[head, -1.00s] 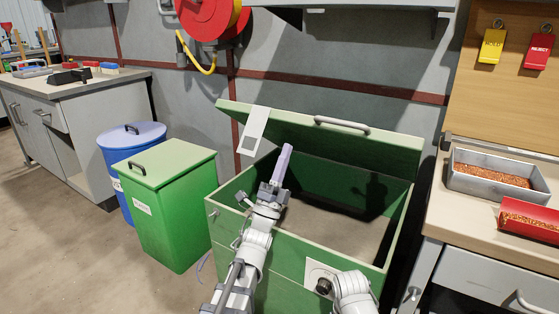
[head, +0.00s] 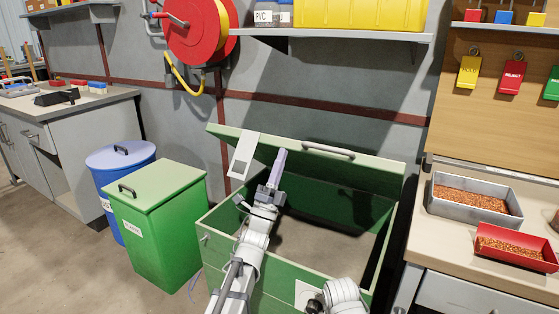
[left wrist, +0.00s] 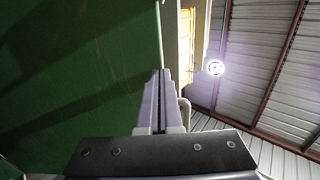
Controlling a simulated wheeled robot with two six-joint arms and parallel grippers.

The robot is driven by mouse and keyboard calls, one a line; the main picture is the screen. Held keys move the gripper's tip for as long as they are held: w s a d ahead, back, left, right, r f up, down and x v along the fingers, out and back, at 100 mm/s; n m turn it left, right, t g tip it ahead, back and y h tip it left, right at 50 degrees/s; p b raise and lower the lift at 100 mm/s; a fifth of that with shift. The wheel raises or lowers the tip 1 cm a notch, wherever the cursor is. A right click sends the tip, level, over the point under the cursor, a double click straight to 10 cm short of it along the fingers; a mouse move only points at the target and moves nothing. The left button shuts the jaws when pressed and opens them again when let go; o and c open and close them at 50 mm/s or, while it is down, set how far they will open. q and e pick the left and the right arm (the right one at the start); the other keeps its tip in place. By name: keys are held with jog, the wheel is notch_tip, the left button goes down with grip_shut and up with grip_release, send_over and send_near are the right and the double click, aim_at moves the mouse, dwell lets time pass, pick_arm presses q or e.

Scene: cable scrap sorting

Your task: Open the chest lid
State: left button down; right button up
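The green chest (head: 235,245) stands open in front of me. Its lid (head: 290,150) is raised and tilted on the far side, with a grey bar handle (head: 328,151) along its upper edge. My left gripper (head: 280,160) is over the chest opening, its purple fingers pointing up in front of the lid's inner face. In the left wrist view the fingers (left wrist: 161,100) are together with only a thin gap and nothing between them. The lid's green face (left wrist: 75,75) fills the left there; whether the fingertips touch it I cannot tell. My right gripper does not show.
A green lidded bin (head: 155,220) and a blue barrel (head: 118,190) stand left of the chest. A workbench on the right carries a grey tray (head: 432,195) and a red tray (head: 510,262) of copper bits. A shelf (head: 340,34) and hose reel (head: 197,28) are on the wall above.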

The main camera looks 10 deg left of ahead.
pick_arm(q)
jog(key=w+d+r+g+y+p, duration=0.1)
jog(key=w+d+r+g+p, duration=0.2)
jog(key=w+r+p, duration=0.6)
jog(key=w+d+r+g+y+p, duration=0.1)
jog(key=w+d+r+g+p, duration=0.2)
jog(key=w+r+p, duration=0.5)
jog(key=shift+w+f+p+x, duration=0.3)
jog(key=shift+f+p+x, duration=0.4)
jog(key=shift+p+x, duration=3.45)
jog(key=shift+p+v, duration=0.8)
jog(key=shift+v, duration=0.1)
jog(key=s+a+p, duration=0.1)
jog(key=s+a, duration=0.1)
jog(key=s, duration=0.4)
jog(key=s+a+r, duration=0.1)
jog(key=s+a, duration=0.1)
jog(key=s, duration=0.5)
jog(key=shift+a+r+p, duration=0.25)
jog(key=shift+a+p, duration=0.05)
jog(key=shift+p, duration=0.05)
